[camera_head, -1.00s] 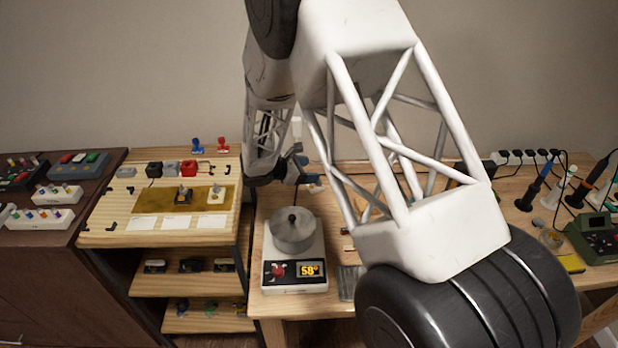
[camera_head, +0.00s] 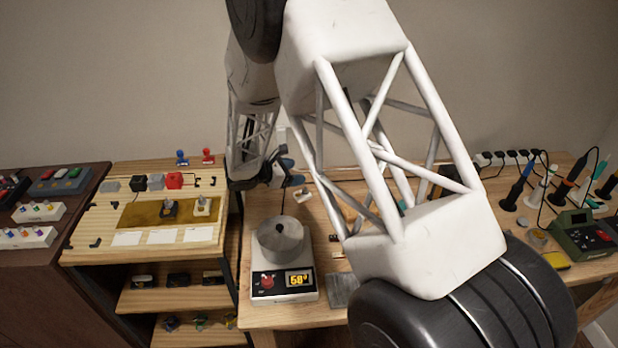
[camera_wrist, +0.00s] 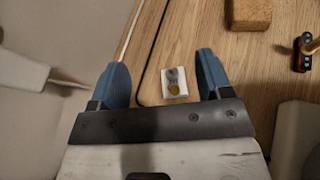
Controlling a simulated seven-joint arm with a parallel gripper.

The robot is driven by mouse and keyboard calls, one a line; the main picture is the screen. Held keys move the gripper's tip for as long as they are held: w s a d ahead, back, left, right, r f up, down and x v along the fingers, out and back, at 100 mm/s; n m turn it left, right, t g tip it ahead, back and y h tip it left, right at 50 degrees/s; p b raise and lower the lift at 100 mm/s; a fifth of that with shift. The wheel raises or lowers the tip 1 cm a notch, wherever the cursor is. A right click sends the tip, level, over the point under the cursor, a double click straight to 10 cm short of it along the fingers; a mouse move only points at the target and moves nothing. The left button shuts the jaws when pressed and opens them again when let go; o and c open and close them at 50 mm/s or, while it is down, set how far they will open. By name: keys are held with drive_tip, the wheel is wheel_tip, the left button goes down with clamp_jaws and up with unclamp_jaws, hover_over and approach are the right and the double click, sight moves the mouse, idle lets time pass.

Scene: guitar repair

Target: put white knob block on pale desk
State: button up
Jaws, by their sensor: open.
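A small white block with a grey knob and a gold-coloured round part (camera_wrist: 174,82) sits between my open fingers in the wrist view, with gaps on both sides. My gripper (camera_wrist: 162,80) has blue fingertips and is empty. In the head view, my gripper (camera_head: 284,166) is over the back of the middle pale wooden desk (camera_head: 258,208), partly hidden by my arm. A small whitish piece (camera_head: 300,194) just below it is probably the same block. The wood under the block also shows in the wrist view (camera_wrist: 205,35).
A pot (camera_head: 281,240) on a heater reading 58 (camera_head: 284,283) stands in front of my gripper. A wooden block (camera_wrist: 250,14) lies beyond the fingers. The left pale bench (camera_head: 95,222) carries parts on a board. Soldering tools (camera_head: 570,180) stand at right.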

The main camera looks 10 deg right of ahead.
drive_tip(key=s+d+r+m+g+y, duration=0.2)
drive_tip(key=s+d+r+m, duration=0.35)
drive_tip(key=s+r, duration=0.4)
drive_tip(key=s+d+r+m+g+y, duration=0.3)
drive_tip(key=s+d+r+m, duration=0.2)
drive_tip(key=s+d+r, duration=0.4)
drive_tip(key=s+r+m+y, duration=0.2)
drive_tip(key=s+m, duration=0.1)
drive_tip(key=s, duration=0.6)
drive_tip(key=s+r+m+t+y, duration=0.1)
drive_tip(key=s+r+m+y, duration=0.1)
drive_tip(key=s, duration=0.7)
drive_tip(key=s+r+m+t+y, duration=0.1)
drive_tip(key=s+r+m+y, duration=0.1)
drive_tip(key=s+m, duration=0.4)
drive_tip(key=s+y, duration=0.1)
drive_tip(key=s, duration=0.2)
drive_tip(key=shift+s+r+y, duration=0.15)
drive_tip(key=shift+r+y, duration=0.15)
